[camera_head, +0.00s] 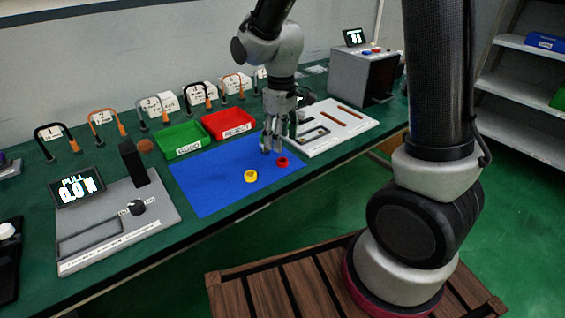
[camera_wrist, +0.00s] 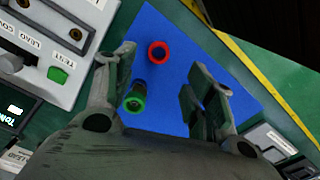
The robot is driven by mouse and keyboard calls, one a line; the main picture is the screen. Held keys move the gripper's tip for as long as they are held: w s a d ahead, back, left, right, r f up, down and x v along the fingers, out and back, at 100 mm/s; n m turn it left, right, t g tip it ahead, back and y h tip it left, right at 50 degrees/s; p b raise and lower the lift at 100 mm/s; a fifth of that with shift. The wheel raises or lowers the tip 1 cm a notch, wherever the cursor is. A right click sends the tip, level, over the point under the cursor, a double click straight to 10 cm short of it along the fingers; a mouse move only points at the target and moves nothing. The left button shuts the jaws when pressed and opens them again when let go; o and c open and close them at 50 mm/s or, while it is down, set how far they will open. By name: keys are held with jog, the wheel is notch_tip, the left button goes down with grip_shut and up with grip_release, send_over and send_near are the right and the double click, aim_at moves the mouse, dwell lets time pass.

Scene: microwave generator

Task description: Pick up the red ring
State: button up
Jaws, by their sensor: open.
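The red ring (camera_head: 282,162) lies on the blue mat (camera_head: 205,190), near its right edge. In the wrist view the red ring (camera_wrist: 149,52) lies beyond my fingertips, a little left of the middle of the gap. My gripper (camera_head: 271,150) points down just above the mat, close beside the ring on its left in the head view. In the wrist view my gripper (camera_wrist: 163,70) has its fingers apart, and nothing is held. A green-ended dark cylinder (camera_wrist: 135,102) shows between the fingers, nearer the left one. I cannot tell whether it touches a finger.
A yellow ring (camera_head: 250,176) lies on the mat's front part. Green (camera_head: 183,140) and red (camera_head: 228,124) trays stand behind the mat. A white panel (camera_head: 330,135) stands to the right, and a grey pull-test device (camera_head: 110,230) to the left. The mat's left part is clear.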

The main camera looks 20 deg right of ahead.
jog(key=f, duration=0.7)
jog(key=shift+d, duration=0.2)
jog(key=c, duration=0.8)
